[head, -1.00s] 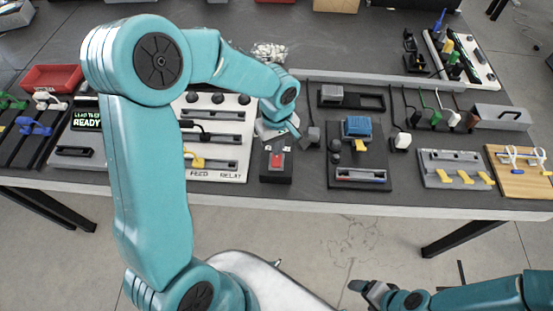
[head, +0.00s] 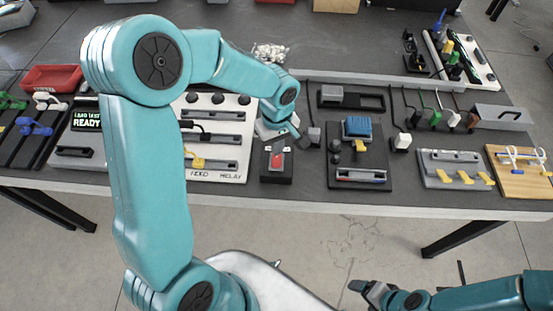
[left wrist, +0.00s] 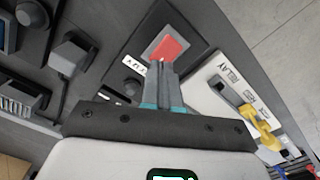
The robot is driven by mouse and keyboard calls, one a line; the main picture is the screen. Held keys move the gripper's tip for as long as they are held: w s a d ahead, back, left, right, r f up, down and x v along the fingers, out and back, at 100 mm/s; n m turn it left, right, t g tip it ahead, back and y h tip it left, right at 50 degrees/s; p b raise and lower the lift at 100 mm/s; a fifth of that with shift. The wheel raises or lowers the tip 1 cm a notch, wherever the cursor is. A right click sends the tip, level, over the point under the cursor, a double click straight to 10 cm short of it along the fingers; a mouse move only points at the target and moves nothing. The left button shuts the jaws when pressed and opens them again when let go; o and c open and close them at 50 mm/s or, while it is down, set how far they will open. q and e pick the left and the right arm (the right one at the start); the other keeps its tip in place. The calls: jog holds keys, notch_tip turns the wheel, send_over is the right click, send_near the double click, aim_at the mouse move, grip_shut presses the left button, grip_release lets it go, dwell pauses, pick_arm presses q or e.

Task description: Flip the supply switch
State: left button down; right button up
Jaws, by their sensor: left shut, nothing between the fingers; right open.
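The switch is a red rocker (head: 277,160) on a black box (head: 277,177) near the table's front edge. In the left wrist view the red rocker (left wrist: 172,46) sits in a grey plate, just beyond my fingertips. My right gripper (head: 362,287) is open and empty, low in front of the table.
A white panel (head: 220,171) with FEED and RELAY labels lies left of the box. A dark board (head: 342,152) with a blue block (head: 357,128) lies to the right. A grey plug (head: 313,134) is close to my left fingers. Floor shows in front of the table.

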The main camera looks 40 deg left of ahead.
pick_arm(q)
jog(key=shift+f+b, duration=1)
jog(key=shift+b, duration=0.05)
dwell(0.8)
jog(key=shift+s, duration=0.1)
jog(key=shift+r+p, duration=0.4)
jog(key=shift+r, duration=0.1)
jog(key=shift+r+p, duration=1.8)
jog(key=shift+r, duration=1.3)
jog(key=shift+f, duration=0.1)
